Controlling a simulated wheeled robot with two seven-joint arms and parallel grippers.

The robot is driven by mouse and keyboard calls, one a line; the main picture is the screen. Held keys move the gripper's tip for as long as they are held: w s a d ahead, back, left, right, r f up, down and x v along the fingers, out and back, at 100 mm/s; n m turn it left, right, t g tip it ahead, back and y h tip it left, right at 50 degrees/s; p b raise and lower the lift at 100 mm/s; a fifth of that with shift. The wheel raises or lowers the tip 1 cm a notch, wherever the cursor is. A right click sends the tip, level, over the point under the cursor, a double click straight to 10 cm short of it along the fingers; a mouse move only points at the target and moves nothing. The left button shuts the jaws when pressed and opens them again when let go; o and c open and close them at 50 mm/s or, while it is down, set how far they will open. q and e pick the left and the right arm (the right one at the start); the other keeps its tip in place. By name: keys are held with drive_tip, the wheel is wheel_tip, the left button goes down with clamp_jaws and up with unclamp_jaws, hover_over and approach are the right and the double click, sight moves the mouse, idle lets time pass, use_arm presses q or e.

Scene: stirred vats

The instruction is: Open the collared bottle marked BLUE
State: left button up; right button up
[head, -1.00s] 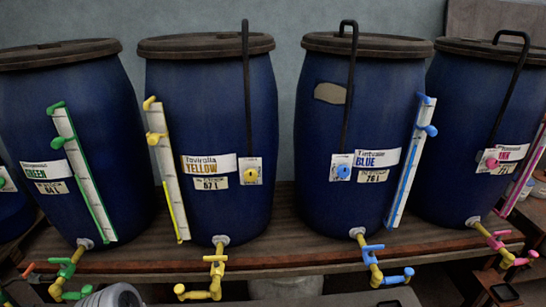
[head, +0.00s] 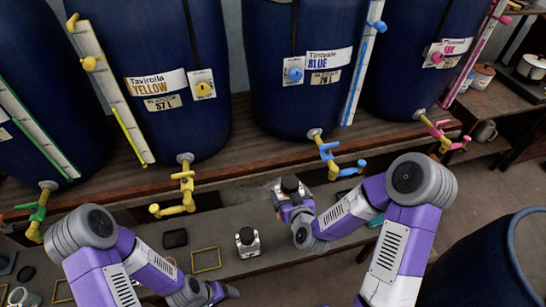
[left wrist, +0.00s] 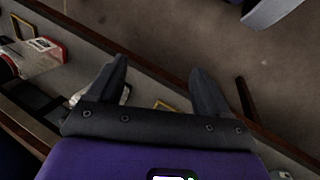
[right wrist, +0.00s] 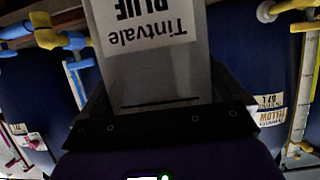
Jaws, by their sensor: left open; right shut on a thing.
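My right gripper (head: 292,207) is shut on the bottle marked BLUE (right wrist: 150,65), whose white label reads "Tintvale BLUE" upside down in the right wrist view. In the head view the held bottle's black cap (head: 290,184) points up, and the bottle is in front of the blue-marked vat. The cap appears to be on. My left gripper (head: 220,292) is low in the head view, left of the held bottle and apart from it. In the left wrist view its two fingers (left wrist: 155,85) are spread with nothing gripped between them.
A second bottle with a black cap (head: 247,243) stands on the low grey bench, between my arms. A black tray (head: 174,238) and yellow frames (head: 206,260) lie left of it. Vats with coloured taps (head: 331,157) line the wooden shelf behind. A dark barrel (head: 525,250) stands at lower right.

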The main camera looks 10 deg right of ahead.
use_arm(q)
drive_tip(key=shift+o, duration=0.9)
drive_tip(key=w+d+r+g, duration=0.2)
drive_tip(key=w+r+g, duration=0.1)
drive_tip(key=w+r, duration=0.55)
drive_tip(key=w+d+r+n+g+y, duration=0.1)
drive_tip(key=w+r+y, duration=0.15)
drive_tip(key=r, duration=0.65)
drive_tip(key=w+d+r+n+g+y, duration=0.1)
drive_tip(key=w+d+r, duration=0.15)
drive_tip(key=r, duration=0.65)
drive_tip(key=w+d+r+t, duration=0.4)
drive_tip(key=w+d+r, duration=0.2)
drive_tip(key=d+r, duration=0.4)
wheel_tip(320, 180, down, 11)
drive_tip(key=a, duration=0.1)
drive_tip(key=shift+a+n+y, duration=0.15)
drive_tip(key=shift+n+y, duration=0.15)
drive_tip(key=shift+y, duration=0.05)
use_arm(e)
drive_tip(key=s+a+f+n+g+y, duration=0.1)
drive_tip(key=a+n+y, duration=0.3)
drive_tip(key=a, duration=0.2)
drive_tip(key=s+a+f+n+g+y, duration=0.1)
drive_tip(key=a+n+g+y, duration=0.1)
drive_tip(key=a+n+y, duration=0.2)
drive_tip(key=a, duration=0.3)
drive_tip(key=shift+y, duration=0.3)
